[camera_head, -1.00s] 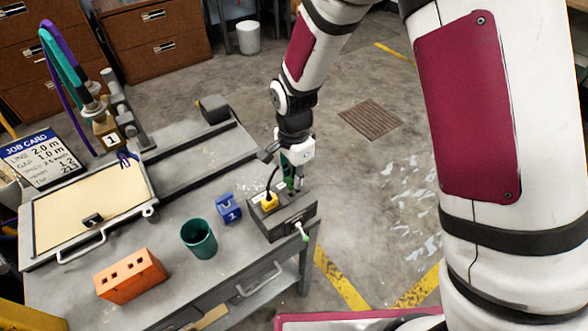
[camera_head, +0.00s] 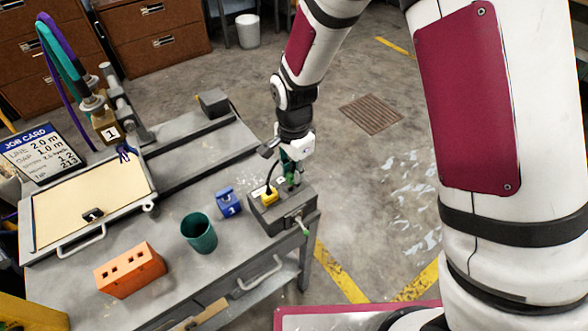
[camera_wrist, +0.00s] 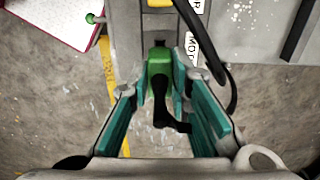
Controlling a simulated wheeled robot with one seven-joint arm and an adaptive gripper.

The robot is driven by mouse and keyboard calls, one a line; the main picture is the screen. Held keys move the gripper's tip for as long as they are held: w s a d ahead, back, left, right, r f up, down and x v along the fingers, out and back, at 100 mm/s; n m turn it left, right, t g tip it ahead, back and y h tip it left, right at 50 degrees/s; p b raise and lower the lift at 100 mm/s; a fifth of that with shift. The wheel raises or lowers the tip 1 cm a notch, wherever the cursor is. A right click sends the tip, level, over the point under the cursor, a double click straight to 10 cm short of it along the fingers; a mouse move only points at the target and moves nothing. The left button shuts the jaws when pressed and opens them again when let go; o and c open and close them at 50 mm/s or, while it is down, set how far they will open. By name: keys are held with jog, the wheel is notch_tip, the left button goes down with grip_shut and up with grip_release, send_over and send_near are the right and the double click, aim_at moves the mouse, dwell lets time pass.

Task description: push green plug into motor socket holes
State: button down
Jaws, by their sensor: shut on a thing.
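My gripper (camera_wrist: 160,108) has teal finger pads and is shut on the green plug (camera_wrist: 159,66), with a black cable trailing back between the fingers. In the wrist view the plug's front end is at the lower part of the box's top face (camera_wrist: 130,18). The fingers and plug hide the holes below it, and I cannot tell whether its pins are in them. A yellow plug (camera_head: 269,196) with a black cable sits in the box beside it.
A green-tipped lever (camera_head: 304,229) sticks out of the box's front. A blue block (camera_head: 228,202), a teal cup (camera_head: 199,233) and an orange holed block (camera_head: 130,271) stand left on the grey table. The box is near the table's right edge.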

jog(key=shift+f, duration=1.45)
dwell(1.6)
jog(key=c, duration=1.1)
grip_release()
jog(key=shift+r+p, duration=1.35)
jog(key=shift+r, duration=2.15)
jog(key=shift+r, duration=0.1)
